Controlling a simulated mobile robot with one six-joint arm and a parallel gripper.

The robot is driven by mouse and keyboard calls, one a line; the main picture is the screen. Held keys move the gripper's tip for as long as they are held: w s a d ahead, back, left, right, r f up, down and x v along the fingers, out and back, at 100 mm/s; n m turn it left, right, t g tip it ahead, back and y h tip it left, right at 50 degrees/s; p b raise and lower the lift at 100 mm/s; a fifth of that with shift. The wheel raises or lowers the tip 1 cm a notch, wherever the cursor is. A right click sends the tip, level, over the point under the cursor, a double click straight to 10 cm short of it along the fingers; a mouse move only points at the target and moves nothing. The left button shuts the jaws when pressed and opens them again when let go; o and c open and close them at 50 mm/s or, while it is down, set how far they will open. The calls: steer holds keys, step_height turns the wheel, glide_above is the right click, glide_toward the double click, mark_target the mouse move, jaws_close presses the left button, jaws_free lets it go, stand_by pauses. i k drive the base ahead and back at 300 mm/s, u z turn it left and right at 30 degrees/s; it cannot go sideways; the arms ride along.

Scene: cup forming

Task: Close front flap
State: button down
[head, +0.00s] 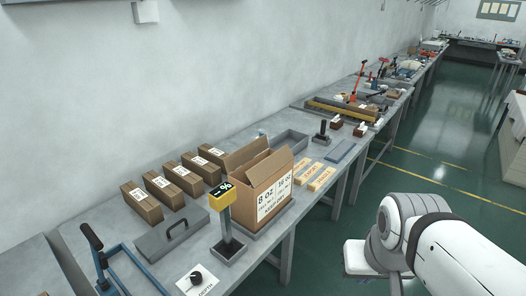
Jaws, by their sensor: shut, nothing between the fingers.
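An open brown cardboard carton (245,196) stands upright on a grey platform at the bench's front edge, right of the yellow-headed post. A white label (273,198) with "8 oz" and more print covers its front face. Brown flaps stand up at its top: one raised flap (247,154) at the back and a broad one (271,169) nearer the front. The carton's inside is mostly hidden by them. My white arm is at the lower right, over the floor, well apart from the carton. My gripper's fingers do not show.
A post with a yellow display (222,196) stands close to the carton's left. Several small closed boxes (160,189) line up behind. Yellowish labelled blocks (321,178) lie right.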

mark_target(260, 173)
steer(key=u, duration=0.1)
steer(key=i, duration=1)
steer(key=u, duration=0.05)
